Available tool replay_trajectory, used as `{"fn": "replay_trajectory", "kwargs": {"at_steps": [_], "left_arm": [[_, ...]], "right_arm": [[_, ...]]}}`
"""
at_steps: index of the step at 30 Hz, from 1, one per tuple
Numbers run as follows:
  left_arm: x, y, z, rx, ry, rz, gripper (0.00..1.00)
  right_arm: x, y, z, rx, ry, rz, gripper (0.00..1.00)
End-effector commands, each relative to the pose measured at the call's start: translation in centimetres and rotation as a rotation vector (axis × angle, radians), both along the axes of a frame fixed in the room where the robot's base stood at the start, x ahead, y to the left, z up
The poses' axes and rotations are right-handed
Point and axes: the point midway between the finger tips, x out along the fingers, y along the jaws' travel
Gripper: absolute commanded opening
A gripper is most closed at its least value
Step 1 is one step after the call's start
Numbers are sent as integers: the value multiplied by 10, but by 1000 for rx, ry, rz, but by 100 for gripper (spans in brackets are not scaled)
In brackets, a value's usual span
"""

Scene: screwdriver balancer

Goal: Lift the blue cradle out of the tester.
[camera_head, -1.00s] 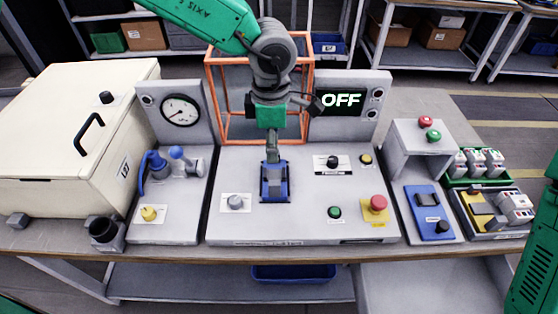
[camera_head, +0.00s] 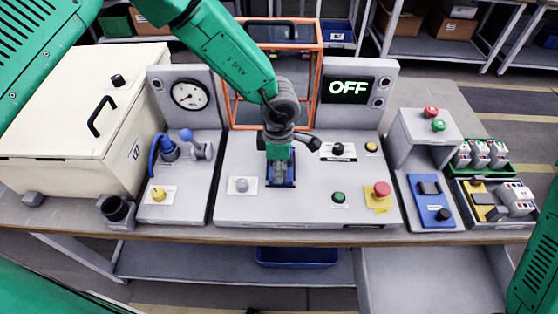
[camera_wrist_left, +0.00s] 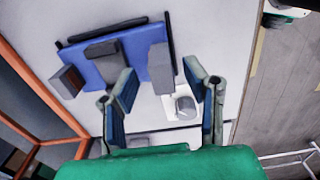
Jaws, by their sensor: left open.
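The blue cradle (camera_head: 291,181) sits on the sloped grey panel of the tester (camera_head: 315,205), mostly hidden behind my left gripper in the head view. In the left wrist view the cradle (camera_wrist_left: 150,38) shows as a blue plate with dark bars along its edges and grey blocks on it. My left gripper (camera_head: 280,178) points down over the cradle. In the left wrist view its two fingers (camera_wrist_left: 168,90) are apart, with nothing clearly held between them. Whether they touch the cradle I cannot tell. My right gripper is out of view.
An orange-framed enclosure (camera_head: 318,75) stands behind the panel, beside an OFF display (camera_head: 348,88). A red button (camera_head: 381,190), a green button (camera_head: 339,197) and a grey knob (camera_head: 241,185) flank the cradle. A blue block fixture (camera_head: 431,200) is at right.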

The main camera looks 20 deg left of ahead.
Motion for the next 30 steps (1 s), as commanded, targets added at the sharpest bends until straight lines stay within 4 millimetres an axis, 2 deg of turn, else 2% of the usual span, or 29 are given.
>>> {"fn": "replay_trajectory", "kwargs": {"at_steps": [8, 9, 11, 12, 23, 26, 30], "left_arm": [[-1, -1, -3, 0, -1, -1, 40], [-1, -1, -3, -1, -1, -1, 26], [-1, 0, -3, -1, 0, -1, 5], [-1, 0, -3, -1, 0, -1, 0], [0, 4, 0, 2, 1, 2, 0], [0, 4, 12, 2, -2, 2, 0], [0, 3, 41, -2, -4, 2, 0]], "right_arm": [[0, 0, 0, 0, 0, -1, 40], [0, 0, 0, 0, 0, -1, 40], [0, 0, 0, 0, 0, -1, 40], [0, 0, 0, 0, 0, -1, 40], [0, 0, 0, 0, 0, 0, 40], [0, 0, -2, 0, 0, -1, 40], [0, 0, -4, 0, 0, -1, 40]]}}
